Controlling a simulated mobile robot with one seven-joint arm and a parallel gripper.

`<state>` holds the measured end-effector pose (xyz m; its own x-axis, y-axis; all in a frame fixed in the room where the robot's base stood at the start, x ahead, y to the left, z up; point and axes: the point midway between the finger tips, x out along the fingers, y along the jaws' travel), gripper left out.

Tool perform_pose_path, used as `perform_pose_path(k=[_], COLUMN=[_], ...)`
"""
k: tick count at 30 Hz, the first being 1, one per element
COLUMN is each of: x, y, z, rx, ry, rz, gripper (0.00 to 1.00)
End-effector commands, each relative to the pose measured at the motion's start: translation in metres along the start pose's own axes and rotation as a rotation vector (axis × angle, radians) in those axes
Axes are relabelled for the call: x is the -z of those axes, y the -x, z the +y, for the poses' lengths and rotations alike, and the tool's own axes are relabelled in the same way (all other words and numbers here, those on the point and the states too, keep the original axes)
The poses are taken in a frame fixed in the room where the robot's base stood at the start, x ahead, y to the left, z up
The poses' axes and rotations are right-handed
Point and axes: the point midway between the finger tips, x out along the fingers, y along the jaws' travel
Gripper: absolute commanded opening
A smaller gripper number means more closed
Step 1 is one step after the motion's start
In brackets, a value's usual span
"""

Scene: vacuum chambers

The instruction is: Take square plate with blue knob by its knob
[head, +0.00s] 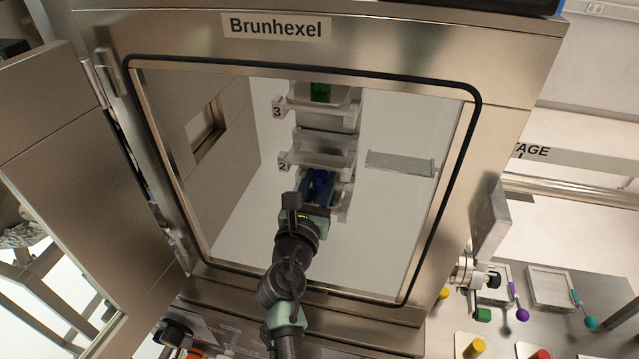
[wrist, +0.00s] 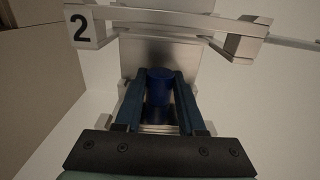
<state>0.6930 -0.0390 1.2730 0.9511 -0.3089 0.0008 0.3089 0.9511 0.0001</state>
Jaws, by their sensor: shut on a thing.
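The square plate with the blue knob sits inside the open chamber labelled Brunhexel, at the rack level below the slot marked 2. Its blue knob (wrist: 159,88) is between my gripper's two fingers, and it also shows in the head view (head: 320,184). My gripper (wrist: 160,95) is shut on the knob. The silvery plate (wrist: 158,128) shows only in part below the knob; my fingers and gripper body hide most of it.
Slot 2 (head: 322,140) is just above my gripper, and slot 3 above it holds a plate with a green knob (head: 320,91). The chamber's door (head: 75,150) stands open at left. Plates with coloured knobs lie on the bench (head: 560,315) at right.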

Motion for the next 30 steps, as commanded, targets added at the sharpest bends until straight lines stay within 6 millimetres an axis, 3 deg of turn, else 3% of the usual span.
perform_pose_path(k=[16, 30], x=[-0.014, -0.014], y=[0.002, 0.038], z=[0.0, 0.001], rx=[-0.001, -0.001], ry=[0.0, 0.0], rz=[-0.002, -0.002], gripper=[0.0, 0.0])
